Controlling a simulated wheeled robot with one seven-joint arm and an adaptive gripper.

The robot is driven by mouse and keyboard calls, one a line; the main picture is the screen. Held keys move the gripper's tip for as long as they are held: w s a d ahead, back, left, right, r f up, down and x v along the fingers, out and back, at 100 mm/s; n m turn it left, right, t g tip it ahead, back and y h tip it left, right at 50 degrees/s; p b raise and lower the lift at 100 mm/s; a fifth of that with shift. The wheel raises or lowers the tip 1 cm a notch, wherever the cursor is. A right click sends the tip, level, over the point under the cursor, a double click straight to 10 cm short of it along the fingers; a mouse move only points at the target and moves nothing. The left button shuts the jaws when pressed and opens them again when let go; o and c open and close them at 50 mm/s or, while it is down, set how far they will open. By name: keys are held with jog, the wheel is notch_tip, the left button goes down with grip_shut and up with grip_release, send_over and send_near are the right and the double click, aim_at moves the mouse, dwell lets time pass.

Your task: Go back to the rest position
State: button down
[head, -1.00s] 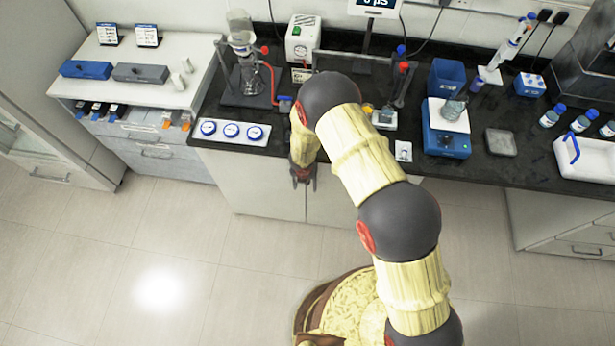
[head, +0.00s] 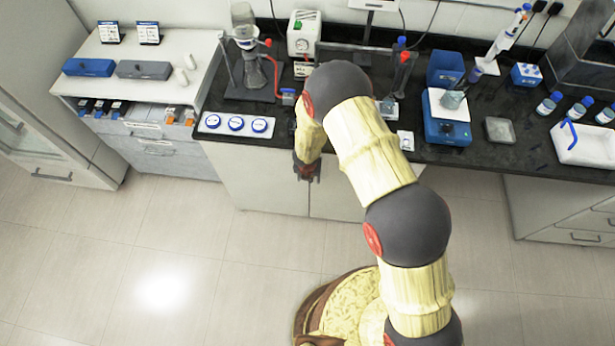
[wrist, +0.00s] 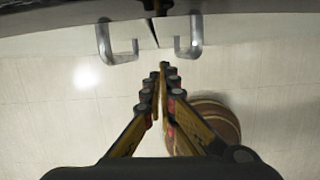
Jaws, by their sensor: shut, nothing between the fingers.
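My gripper (head: 307,176) hangs in front of the cabinet below the black bench, fingers pointing down. In the wrist view my gripper (wrist: 164,68) has its fingertips together with nothing between them. The upper part of my arm bends over the bench edge and hides part of the bench top behind it.
The black bench (head: 480,150) holds a glass column on a stand (head: 246,65), a blue balance (head: 446,130) and several bottles. Three blue-rimmed dishes (head: 236,123) lie near its front edge. Two cabinet handles (wrist: 188,38) are close to my gripper. The floor (head: 200,250) is clear.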

jog(key=p+v, duration=0.1)
jog(key=v, duration=0.6)
jog(key=shift+s+p, duration=0.2)
jog(key=shift+p, duration=0.1)
jog(key=shift+f, duration=0.1)
